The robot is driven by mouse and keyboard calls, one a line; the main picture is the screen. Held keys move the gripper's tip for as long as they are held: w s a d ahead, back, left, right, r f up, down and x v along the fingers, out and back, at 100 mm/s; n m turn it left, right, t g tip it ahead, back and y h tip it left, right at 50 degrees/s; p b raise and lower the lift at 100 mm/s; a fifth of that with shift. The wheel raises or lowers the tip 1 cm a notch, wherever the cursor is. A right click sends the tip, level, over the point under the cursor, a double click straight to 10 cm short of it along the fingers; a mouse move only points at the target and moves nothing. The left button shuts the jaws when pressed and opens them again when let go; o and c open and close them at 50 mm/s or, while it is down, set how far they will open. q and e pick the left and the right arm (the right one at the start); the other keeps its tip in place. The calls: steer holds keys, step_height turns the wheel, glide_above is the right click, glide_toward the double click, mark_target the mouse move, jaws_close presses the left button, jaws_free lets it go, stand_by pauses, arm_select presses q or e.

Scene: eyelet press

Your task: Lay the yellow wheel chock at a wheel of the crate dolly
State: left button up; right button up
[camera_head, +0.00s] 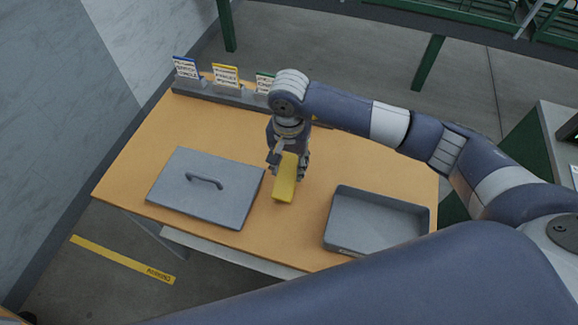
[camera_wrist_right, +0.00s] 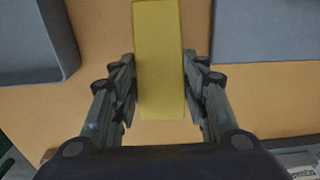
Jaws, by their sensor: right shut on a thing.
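The yellow wheel chock (camera_head: 286,181) is a long yellow block. My right gripper (camera_head: 287,163) is shut on it, over the middle of the orange table. In the right wrist view the chock (camera_wrist_right: 158,60) sits between the two fingers of the right gripper (camera_wrist_right: 159,90) and points away from the palm. I cannot tell whether the chock touches the table. My left gripper is not in view; a large blue-grey arm link of mine crosses the bottom of the head view. No crate dolly or wheel is recognisable in these frames.
On the orange table (camera_head: 130,168) a grey lid with a handle (camera_head: 207,189) lies left of the chock and an open grey tray (camera_head: 377,221) stands to its right. A rack with small cards (camera_head: 225,92) runs along the back edge. A yellow strip (camera_head: 122,260) marks the floor.

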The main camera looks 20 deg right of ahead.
mark_target(289, 170)
steer(key=shift+w+d, duration=0.15)
steer(key=shift+w, duration=0.25)
step_height(289, 170, down, 3)
steer(key=shift+r+p, duration=0.15)
steer(key=shift+p, duration=0.6)
steer(key=shift+f, duration=0.4)
steer(key=shift+f, duration=0.15)
steer(key=o, duration=1.3)
steer(key=shift+o, duration=0.2)
